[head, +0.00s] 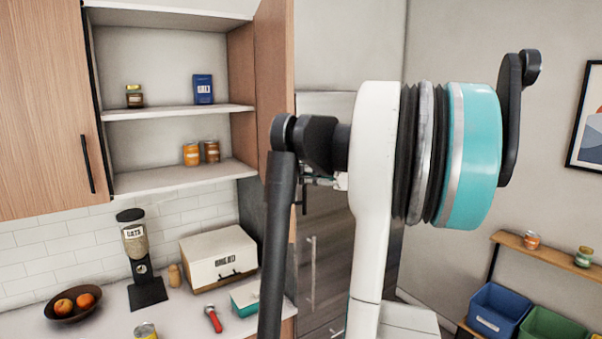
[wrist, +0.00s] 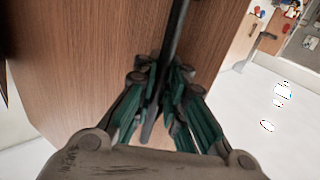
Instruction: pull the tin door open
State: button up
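The wall cabinet (head: 165,60) stands open on its right side, showing tins (head: 191,155) on its lower shelf. Its wooden right door (head: 272,60) is swung out toward me, seen at a steep angle. In the wrist view the wood-grain door face (wrist: 75,60) fills the left and middle, with a dark bar handle (wrist: 175,30) running down it. My gripper (wrist: 160,78) has its fingers closed in on both sides of the handle. In the head view my arm hides most of the gripper and the door's lower outer part.
The left cabinet door (head: 40,100) is shut. Below, the counter (head: 185,318) carries an oats dispenser (head: 140,260), a bread box (head: 218,262), a fruit bowl (head: 72,304) and a red-handled item (head: 212,318). A low shelf with bins (head: 497,308) stands at right.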

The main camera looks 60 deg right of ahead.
jog(key=shift+s+a+r, duration=0.15)
jog(key=shift+s, duration=0.05)
jog(key=shift+w, duration=0.1)
jog(key=v, duration=1.2)
dwell(0.3)
